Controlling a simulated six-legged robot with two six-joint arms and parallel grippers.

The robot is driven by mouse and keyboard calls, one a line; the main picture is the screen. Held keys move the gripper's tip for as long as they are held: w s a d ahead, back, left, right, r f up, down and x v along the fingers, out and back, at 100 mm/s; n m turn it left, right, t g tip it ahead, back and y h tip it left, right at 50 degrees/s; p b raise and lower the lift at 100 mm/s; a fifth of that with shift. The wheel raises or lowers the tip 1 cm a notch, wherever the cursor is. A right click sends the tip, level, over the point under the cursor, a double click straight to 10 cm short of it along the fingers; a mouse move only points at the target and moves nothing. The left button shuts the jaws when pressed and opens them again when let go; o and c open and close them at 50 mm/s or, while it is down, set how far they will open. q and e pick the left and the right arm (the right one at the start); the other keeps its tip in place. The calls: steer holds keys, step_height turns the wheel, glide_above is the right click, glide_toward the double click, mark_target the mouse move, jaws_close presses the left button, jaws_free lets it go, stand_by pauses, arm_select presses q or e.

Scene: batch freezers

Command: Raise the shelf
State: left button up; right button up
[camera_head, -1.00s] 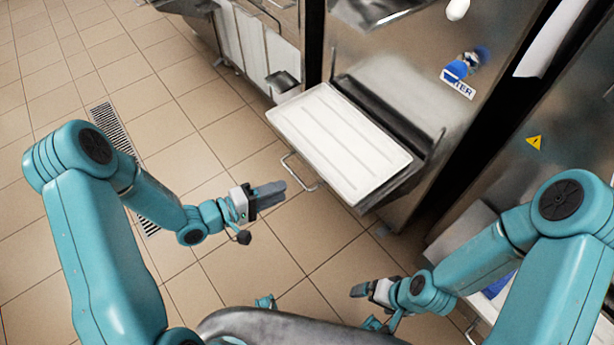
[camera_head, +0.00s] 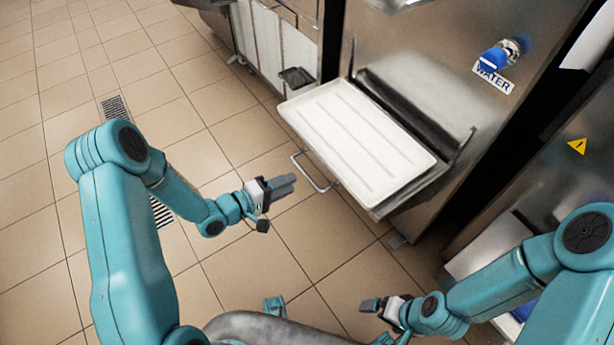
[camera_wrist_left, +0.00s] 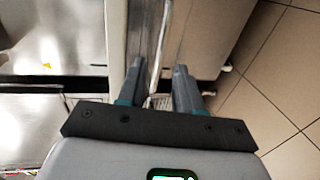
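The shelf (camera_head: 362,140) is a white ribbed panel, folded out from the front of a steel machine and lying roughly level. A thin metal bar handle (camera_head: 315,176) hangs below its front edge. My left gripper (camera_head: 284,187) is just in front of the shelf and left of the handle, apart from both in the head view. In the left wrist view its two fingers (camera_wrist_left: 158,72) are spread with a gap between them and hold nothing. My right gripper (camera_head: 369,304) is low in front of the shelf, empty; its finger gap is not clear.
The steel machine (camera_head: 420,60) with a blue tap (camera_head: 493,62) stands behind the shelf. Another steel unit (camera_head: 285,45) stands at the back left. A cabinet with a yellow warning sign (camera_head: 577,146) is at the right. The tiled floor (camera_head: 180,75) at the left is open.

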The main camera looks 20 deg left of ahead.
mark_target(307, 175)
arm_select(q)
steer(key=x, duration=0.7)
steer(key=shift+w+d+b, duration=0.1)
steer(key=shift+b, duration=0.3)
jaws_close()
